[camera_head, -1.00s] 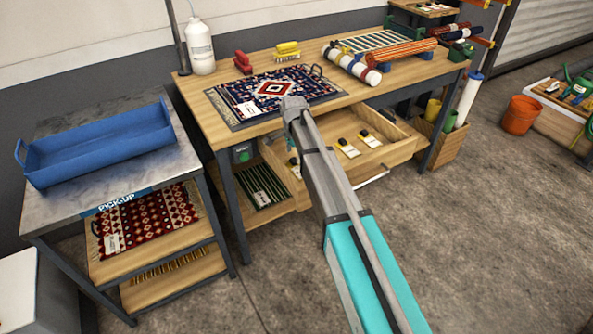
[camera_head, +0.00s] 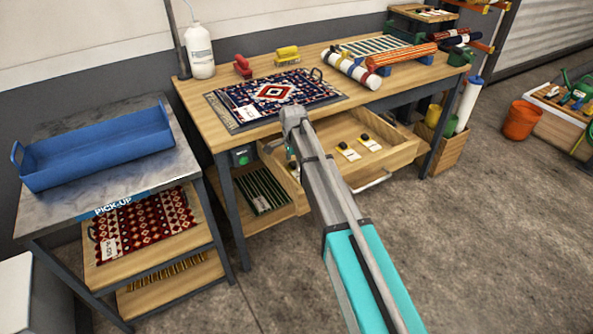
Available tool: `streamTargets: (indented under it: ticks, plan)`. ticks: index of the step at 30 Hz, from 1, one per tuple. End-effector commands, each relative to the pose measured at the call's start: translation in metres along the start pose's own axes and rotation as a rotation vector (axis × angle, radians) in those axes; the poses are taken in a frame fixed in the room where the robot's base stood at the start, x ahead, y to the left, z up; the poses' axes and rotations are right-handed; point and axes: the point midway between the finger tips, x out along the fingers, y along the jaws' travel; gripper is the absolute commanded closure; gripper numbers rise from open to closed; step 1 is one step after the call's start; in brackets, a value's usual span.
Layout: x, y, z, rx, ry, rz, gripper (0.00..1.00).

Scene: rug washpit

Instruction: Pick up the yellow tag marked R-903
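Several small tags with dark tops lie in the open wooden drawer (camera_head: 408,154) under the workbench. One pale yellow-and-white tag (camera_head: 348,151) lies near the middle of the drawer, and another tag (camera_head: 370,143) lies just right of it. Something small, possibly another tag, shows at the drawer's left beside my arm, partly hidden. The markings are too small to read, so I cannot tell which tag is R-903. My arm reaches up across the drawer's left part, its far end in front of the bench edge. My gripper's fingers do not show.
A patterned rug (camera_head: 300,84) lies on the workbench (camera_head: 214,118), with rolled rugs at its right. A blue tray (camera_head: 96,153) sits on the pick-up table at left. An orange bucket (camera_head: 521,121) stands on the floor at right. The floor right of my arm is clear.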

Motion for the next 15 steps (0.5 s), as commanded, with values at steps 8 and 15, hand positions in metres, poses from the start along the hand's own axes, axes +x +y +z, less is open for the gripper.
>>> streamTargets:
  ticks: [8, 15]
  plan:
    - [0.0000, 0.0000, 0.0000, 0.000, 0.000, 0.000, 0.71]
    - [0.0000, 0.0000, -0.0001, 0.000, 0.000, 0.000, 0.83]
